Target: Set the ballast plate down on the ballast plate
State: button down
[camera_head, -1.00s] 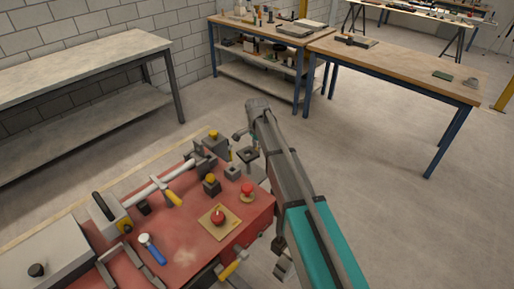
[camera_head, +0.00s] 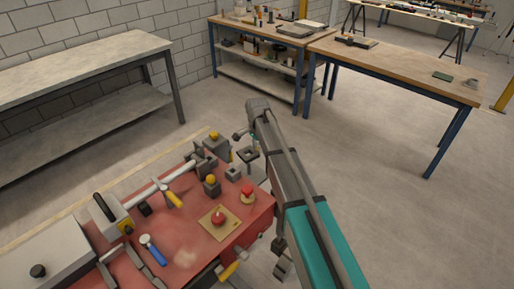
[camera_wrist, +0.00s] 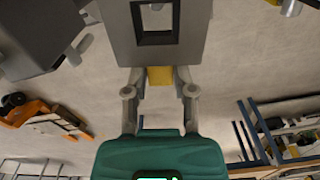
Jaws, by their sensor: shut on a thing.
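My gripper (camera_wrist: 160,88) is shut on a dark grey ballast plate (camera_wrist: 118,38) with a square hole. In the wrist view a yellow patch sits between the fingertips. In the head view the held plate (camera_head: 247,155) hangs beside my arm near the far right edge of the red bed (camera_head: 185,228). A second, lighter grey square piece with a hole, apparently the other ballast plate (camera_head: 233,173), lies on the bed just below and left of it in the picture. The two look apart, but their height gap cannot be told. My arm partly hides the gripper in the head view.
A yellow-topped dark block (camera_head: 211,186) and a red-topped knob (camera_head: 248,193) stand close to the lighter plate. A wooden square with a red knob (camera_head: 219,220), a blue-handled hammer (camera_head: 153,249) and a clamp bar lie further left. Open floor is right of my arm.

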jog(key=shift+r+p, duration=3.65)
jog(key=shift+r, duration=0.15)
